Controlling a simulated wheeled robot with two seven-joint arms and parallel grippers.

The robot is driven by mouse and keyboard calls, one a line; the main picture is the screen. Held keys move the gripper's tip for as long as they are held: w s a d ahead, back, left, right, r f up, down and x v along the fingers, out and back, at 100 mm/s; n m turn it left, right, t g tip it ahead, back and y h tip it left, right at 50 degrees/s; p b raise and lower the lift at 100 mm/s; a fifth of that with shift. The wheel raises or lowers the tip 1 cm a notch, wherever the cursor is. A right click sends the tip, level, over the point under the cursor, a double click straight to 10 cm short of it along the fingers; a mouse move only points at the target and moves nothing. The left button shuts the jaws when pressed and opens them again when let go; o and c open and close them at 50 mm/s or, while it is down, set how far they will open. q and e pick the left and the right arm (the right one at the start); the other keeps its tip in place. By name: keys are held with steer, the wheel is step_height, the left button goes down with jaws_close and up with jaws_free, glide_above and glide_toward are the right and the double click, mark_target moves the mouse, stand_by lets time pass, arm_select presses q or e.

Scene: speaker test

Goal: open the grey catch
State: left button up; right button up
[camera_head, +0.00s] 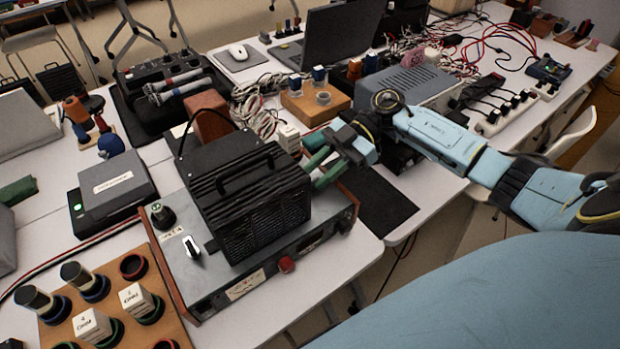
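A black ribbed speaker box (262,200) with a top handle sits on a grey instrument case (225,283) with wooden side panels. I cannot make out a grey catch for certain. A pale lever switch (191,247) on the case's left top is the nearest thing like it. My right gripper (319,170), with two green fingers, reaches in from the right. The fingers are apart and seem empty, close beside the right side of the speaker box. Whether they touch it I cannot tell. The far right side of the box is hidden from me. My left gripper is not in view.
A wooden board (110,280) with several dark cylinders and white blocks lies front left. A grey scale-like box (113,187) stands left of the speaker. A blue-grey case (410,85) and cables stand behind my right arm. A black mat (385,205) lies bare right of the case.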

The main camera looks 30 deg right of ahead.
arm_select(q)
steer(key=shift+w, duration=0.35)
arm_select(e)
steer(key=shift+x, duration=1.35)
steer(key=shift+c, duration=0.4)
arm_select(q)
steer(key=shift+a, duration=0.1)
arm_select(e)
jaws_close()
